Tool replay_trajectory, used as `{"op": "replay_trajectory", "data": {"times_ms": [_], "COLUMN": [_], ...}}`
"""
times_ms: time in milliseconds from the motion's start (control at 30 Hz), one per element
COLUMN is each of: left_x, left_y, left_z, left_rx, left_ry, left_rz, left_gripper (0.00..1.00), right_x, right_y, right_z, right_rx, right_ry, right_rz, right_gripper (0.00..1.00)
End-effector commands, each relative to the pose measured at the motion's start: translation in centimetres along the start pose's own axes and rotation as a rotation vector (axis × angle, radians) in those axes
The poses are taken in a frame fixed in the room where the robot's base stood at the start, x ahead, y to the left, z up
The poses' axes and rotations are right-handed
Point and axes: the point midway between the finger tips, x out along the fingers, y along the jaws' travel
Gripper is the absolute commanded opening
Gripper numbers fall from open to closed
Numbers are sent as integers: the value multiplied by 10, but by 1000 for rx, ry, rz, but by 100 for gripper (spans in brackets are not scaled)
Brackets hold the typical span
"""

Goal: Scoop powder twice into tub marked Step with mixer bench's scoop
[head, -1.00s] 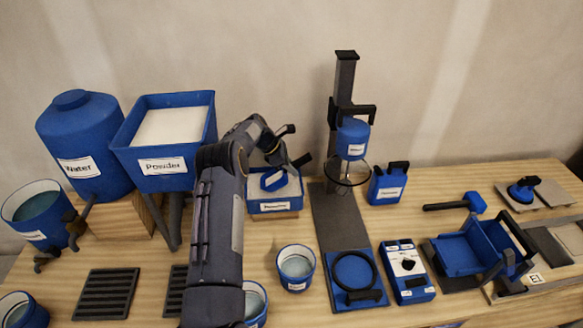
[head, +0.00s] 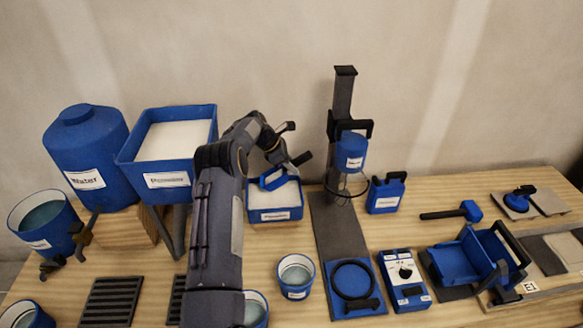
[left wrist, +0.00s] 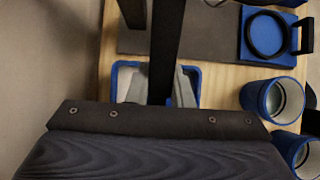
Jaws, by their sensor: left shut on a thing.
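My left gripper (head: 287,163) is shut on the blue scoop (head: 271,179), just above the back of a blue powder box (head: 275,215). I cannot tell if the scoop is clear of the powder or what it holds. The box also shows in the left wrist view (left wrist: 125,70), partly hidden by dark gripper parts. A small blue tub (head: 296,292) stands in front of the box; its label is too small to read. A second tub (head: 258,300) is partly hidden by my left arm. Both tubs also show in the left wrist view (left wrist: 270,115). My right gripper is not in view.
The mixer stand (head: 343,100) rises right of the box, with a ring on a blue pad (head: 335,309) in front. A powder hopper (head: 165,180), a water tank (head: 85,150) and a bucket (head: 40,240) stand left. A control box (head: 405,290) stands right.

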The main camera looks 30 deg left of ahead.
Motion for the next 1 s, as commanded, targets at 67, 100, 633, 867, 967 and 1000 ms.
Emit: {"op": "replay_trajectory", "data": {"times_ms": [67, 100, 633, 867, 967, 1000], "left_x": [-8, -10, -16, -19, -20, -20], "left_y": [0, 0, 0, 0, 0, 0], "left_z": [6, 7, 13, 14, 16, 16], "left_rx": [1, 1, 3, 2, 3, 2], "left_ry": [0, 0, 131, 222, 270, 290], "left_rz": [2, 2, 0, 1, -1, -1], "left_gripper": [0, 0, 0, 0, 0, 0], "right_x": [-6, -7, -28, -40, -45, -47], "right_y": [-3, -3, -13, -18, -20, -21], "right_z": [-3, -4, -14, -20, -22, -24], "right_rx": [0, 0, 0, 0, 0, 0], "right_ry": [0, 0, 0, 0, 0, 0], "right_rz": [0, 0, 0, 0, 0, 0], "right_gripper": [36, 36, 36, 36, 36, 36]}}
